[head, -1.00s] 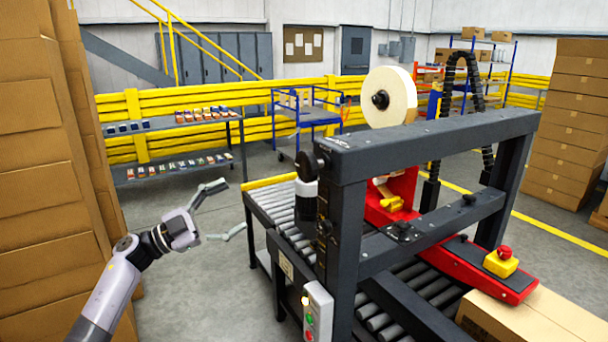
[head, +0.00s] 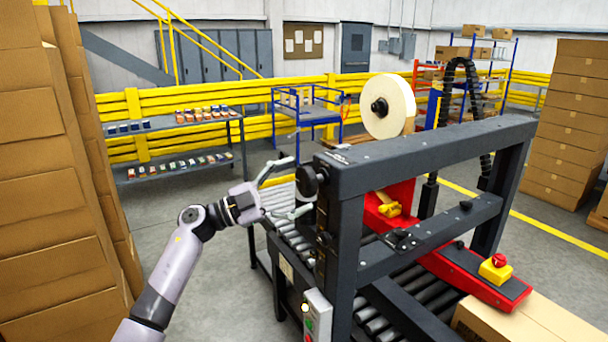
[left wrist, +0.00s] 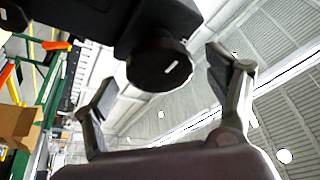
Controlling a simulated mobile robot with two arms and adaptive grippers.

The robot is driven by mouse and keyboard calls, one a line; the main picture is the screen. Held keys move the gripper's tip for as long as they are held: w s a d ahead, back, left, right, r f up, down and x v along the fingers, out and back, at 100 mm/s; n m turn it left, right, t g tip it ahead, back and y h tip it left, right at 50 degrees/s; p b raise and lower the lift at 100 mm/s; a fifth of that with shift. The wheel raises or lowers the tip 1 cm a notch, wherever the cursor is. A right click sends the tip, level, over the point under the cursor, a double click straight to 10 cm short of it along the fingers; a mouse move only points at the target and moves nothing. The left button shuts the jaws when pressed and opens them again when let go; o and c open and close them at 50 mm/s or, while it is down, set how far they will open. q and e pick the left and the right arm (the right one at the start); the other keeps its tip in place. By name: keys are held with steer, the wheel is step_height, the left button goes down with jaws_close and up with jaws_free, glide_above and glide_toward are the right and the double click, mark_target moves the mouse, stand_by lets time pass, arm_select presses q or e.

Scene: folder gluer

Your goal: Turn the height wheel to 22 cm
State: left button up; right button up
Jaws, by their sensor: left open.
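The height wheel (head: 309,181) is a dark round knob on the near left post of the black machine frame (head: 345,235). It also shows in the left wrist view as a black disc (left wrist: 160,66) with a small white mark on its face. My left gripper (head: 297,186) is open, just left of the wheel. In the left wrist view, its fingers (left wrist: 160,72) stand apart on either side of the wheel, with gaps visible, and do not grip it. No height reading is legible. My right gripper is not in view.
A control box with buttons (head: 318,315) hangs low on the near post. A roller conveyor (head: 292,230) runs under the frame. A carton (head: 520,322) lies at the front right. Tall stacked boxes (head: 50,180) stand left. The floor between is clear.

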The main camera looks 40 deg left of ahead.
arm_select(q)
steer(key=shift+x, duration=1.15)
steer(key=shift+c, duration=0.5)
steer(key=c, duration=1.1)
